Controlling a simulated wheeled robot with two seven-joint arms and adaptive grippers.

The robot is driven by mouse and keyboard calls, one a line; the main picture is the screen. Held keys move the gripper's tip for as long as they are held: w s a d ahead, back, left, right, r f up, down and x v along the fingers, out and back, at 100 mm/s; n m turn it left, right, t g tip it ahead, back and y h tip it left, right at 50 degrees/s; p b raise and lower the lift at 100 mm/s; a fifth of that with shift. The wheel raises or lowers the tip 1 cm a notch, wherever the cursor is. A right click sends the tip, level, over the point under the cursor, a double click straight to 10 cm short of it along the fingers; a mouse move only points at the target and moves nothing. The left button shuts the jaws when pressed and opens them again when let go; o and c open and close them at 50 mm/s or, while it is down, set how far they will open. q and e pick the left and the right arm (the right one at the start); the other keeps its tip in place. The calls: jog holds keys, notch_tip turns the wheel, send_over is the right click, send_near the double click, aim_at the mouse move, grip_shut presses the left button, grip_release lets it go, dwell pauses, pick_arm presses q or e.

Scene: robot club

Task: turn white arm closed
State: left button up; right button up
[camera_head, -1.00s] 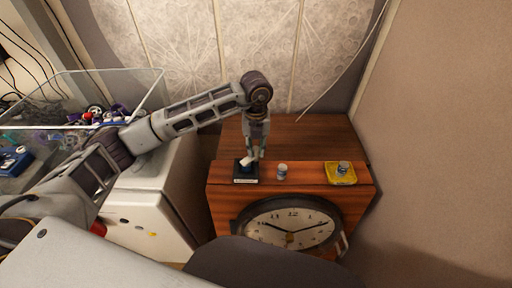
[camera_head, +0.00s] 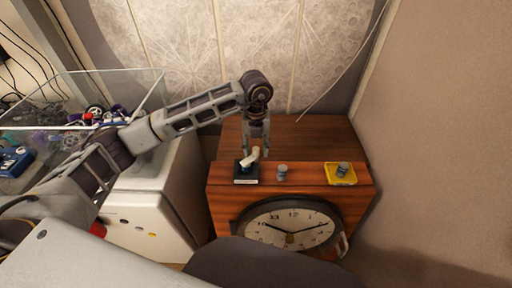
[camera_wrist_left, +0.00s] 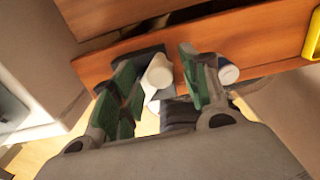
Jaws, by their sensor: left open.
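The white arm (camera_head: 251,158) is a short pale lever on a small black base (camera_head: 246,178), which stands on the left part of the wooden cabinet's top. In the head view it leans up and to the right. My left gripper (camera_head: 256,152) points down over it from behind, with its fingers apart. In the left wrist view the white arm (camera_wrist_left: 158,72) shows between the green-padded fingers of the left gripper (camera_wrist_left: 160,85). I cannot tell whether a finger touches it. Part of the black base is hidden there. My right gripper is not in view.
A small grey-white cylinder (camera_head: 282,172) stands just right of the black base. A yellow tray (camera_head: 341,180) holding another small cylinder (camera_head: 343,169) is further right. The wooden cabinet (camera_head: 225,190) has a clock (camera_head: 290,228) on its front. A glass tank (camera_head: 150,100) is at left.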

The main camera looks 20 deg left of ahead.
pick_arm(q)
notch_tip(320, 180, up, 12)
jog(key=shift+f, duration=0.2)
dwell(0.4)
dwell(0.6)
